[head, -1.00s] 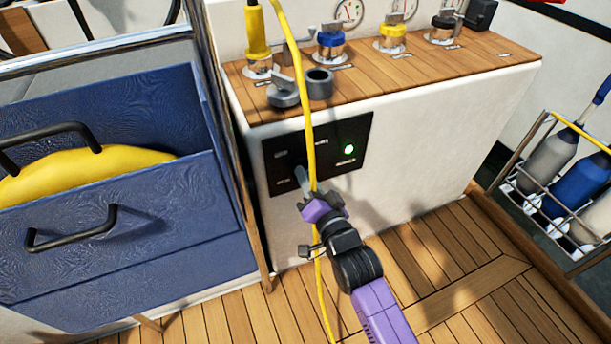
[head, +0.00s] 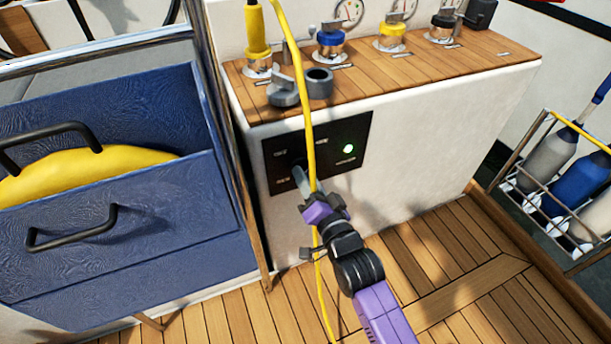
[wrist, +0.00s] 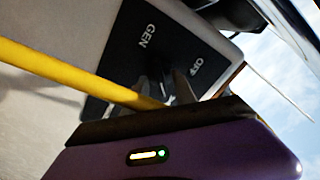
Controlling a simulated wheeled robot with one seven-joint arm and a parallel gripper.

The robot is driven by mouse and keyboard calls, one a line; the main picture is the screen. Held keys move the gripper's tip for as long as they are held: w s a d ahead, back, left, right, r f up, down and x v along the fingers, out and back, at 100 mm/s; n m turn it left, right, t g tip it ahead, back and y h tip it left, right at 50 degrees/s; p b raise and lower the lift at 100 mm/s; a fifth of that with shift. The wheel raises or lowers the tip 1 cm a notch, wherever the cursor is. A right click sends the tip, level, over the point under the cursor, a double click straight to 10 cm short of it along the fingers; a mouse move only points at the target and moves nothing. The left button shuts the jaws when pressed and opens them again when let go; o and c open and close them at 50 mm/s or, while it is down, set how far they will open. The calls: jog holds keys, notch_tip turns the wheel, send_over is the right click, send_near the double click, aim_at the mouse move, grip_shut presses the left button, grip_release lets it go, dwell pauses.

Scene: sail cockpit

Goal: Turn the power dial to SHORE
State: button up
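The power dial (head: 298,163) is a small dark knob on the left part of a black panel (head: 330,168) in the counter's front. Its pointing direction is hidden. In the wrist view the panel (wrist: 128,72) shows the words GEN and OFF; a SHORE label is not readable. My gripper (head: 302,180) is at the dial, its pale fingers pointing at it. In the wrist view my gripper's fingers (wrist: 168,86) reach the panel below these words. Whether they are shut on the dial is unclear.
A yellow cable (head: 309,120) hangs in front of the panel and crosses close to my gripper; it also crosses the wrist view (wrist: 70,80). A blue locker (head: 140,230) stands left. A bottle rack (head: 524,195) stands right. Grey fittings (head: 283,94) sit on the counter above.

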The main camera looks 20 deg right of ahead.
jog(key=s+p, duration=0.1)
jog(key=s, duration=0.6)
jog(key=shift+p, duration=0.3)
jog(key=s+r+n+g, duration=0.1)
jog(key=s+r+n, duration=0.15)
jog(key=s, duration=0.95)
jog(key=s+r+n+g, duration=0.1)
jog(key=s+n, duration=0.3)
jog(key=s, duration=0.8)
jog(key=s+r+n+g, duration=0.1)
jog(key=s+r+n, duration=0.15)
jog(key=s, duration=0.95)
notch_tip(320, 180, up, 24)
jog(key=p, duration=2.4)
jog(key=shift+w+p, duration=0.3)
jog(key=shift+w, duration=0.05)
jog(key=shift+d+r, duration=0.1)
